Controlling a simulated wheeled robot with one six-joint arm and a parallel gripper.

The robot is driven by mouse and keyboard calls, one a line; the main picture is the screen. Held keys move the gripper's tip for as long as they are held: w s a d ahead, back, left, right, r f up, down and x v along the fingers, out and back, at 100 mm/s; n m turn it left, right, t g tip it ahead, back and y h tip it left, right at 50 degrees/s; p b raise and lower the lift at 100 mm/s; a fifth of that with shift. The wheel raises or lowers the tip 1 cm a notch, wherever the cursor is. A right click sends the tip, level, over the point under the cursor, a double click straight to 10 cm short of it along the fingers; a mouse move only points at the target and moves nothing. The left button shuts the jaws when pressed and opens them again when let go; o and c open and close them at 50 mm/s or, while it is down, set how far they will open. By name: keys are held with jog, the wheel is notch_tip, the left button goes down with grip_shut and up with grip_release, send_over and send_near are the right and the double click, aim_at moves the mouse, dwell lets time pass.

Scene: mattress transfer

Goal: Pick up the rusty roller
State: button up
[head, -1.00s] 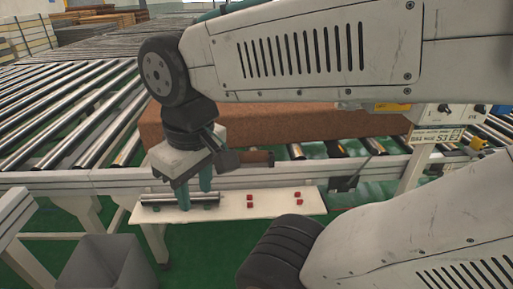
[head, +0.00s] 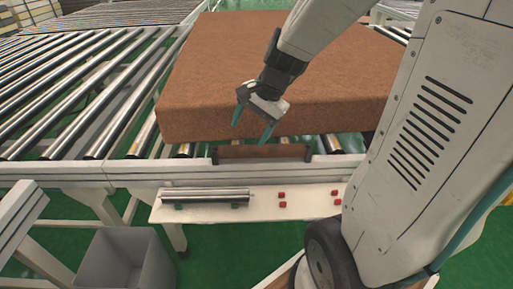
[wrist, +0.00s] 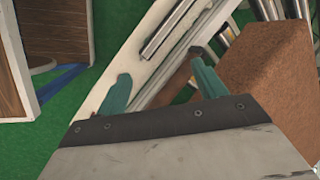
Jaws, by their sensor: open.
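The rusty roller (head: 265,152) is a brown cylinder lying between dark end holders at the conveyor's front edge. In the wrist view a brown part of it (wrist: 178,83) shows between my fingers, the rest hidden. My gripper (head: 252,124) is open and empty, its two green fingers pointing down. It hangs above and slightly behind the rusty roller, apart from it as far as I can tell.
A clean silver roller (head: 205,195) lies on green supports on the white shelf (head: 260,211). Red supports (head: 282,199) beside it are empty. A big brown mattress (head: 330,85) lies on the conveyor behind. A grey bin (head: 125,262) stands front left.

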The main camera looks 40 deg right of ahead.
jog(key=w+d+f+m+t, duration=0.1)
jog(key=w+d+f+m, duration=0.3)
jog(key=d+f+m, duration=0.25)
jog(key=m, duration=0.4)
send_over(264, 146)
jog(key=s+d, duration=0.2)
jog(key=s, duration=0.1)
jog(key=shift+h, duration=0.4)
jog(key=f, duration=0.5)
jog(key=shift+a+f, duration=0.25)
jog(key=shift+f, duration=0.1)
jog(key=x, duration=0.7)
jog(key=shift+w+a+f, duration=0.1)
jog(key=shift+w, duration=0.35)
jog(key=c, duration=1.5)
